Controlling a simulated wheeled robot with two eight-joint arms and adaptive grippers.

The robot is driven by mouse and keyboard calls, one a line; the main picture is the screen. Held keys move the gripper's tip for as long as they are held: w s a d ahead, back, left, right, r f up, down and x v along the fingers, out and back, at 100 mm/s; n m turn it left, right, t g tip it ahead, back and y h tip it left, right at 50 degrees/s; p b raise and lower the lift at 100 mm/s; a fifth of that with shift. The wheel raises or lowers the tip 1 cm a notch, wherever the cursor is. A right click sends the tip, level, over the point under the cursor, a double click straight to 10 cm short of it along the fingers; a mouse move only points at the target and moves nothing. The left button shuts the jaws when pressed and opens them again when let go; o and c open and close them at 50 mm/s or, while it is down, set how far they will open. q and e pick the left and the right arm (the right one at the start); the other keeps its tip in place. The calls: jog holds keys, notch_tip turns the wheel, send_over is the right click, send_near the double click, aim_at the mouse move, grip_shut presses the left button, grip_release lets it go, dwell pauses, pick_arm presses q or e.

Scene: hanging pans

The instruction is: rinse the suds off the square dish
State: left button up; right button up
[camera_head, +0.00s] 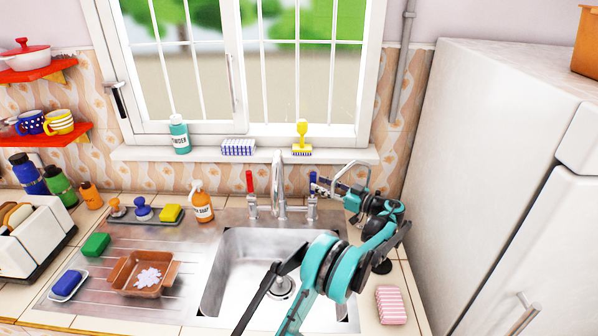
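The square dish (127,288) is brown with small side handles and sits on the ribbed metal drainboard, left of the sink basin. A white splash-shaped patch of suds (148,277) lies on its inside. The sink basin (235,262) is empty, with the metal tap (279,185) at its back. The tap has a red handle (250,182) on the left and a blue handle (312,178) on the right. My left gripper (321,187) is at the blue handle, apart from the dish. Its tips are small and overlap the handle, so I cannot tell if they grip it. My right gripper is not in view.
A green sponge (96,244) and a blue one (67,283) lie left of the dish. A pink striped sponge (391,305) lies right of the sink, near the fridge (490,170).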

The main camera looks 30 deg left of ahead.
pick_arm(q)
jog(key=a+b, duration=0.2)
jog(key=a, duration=0.5)
jog(key=shift+w+a+r, duration=0.15)
jog(key=shift+a, duration=0.2)
grip_shut()
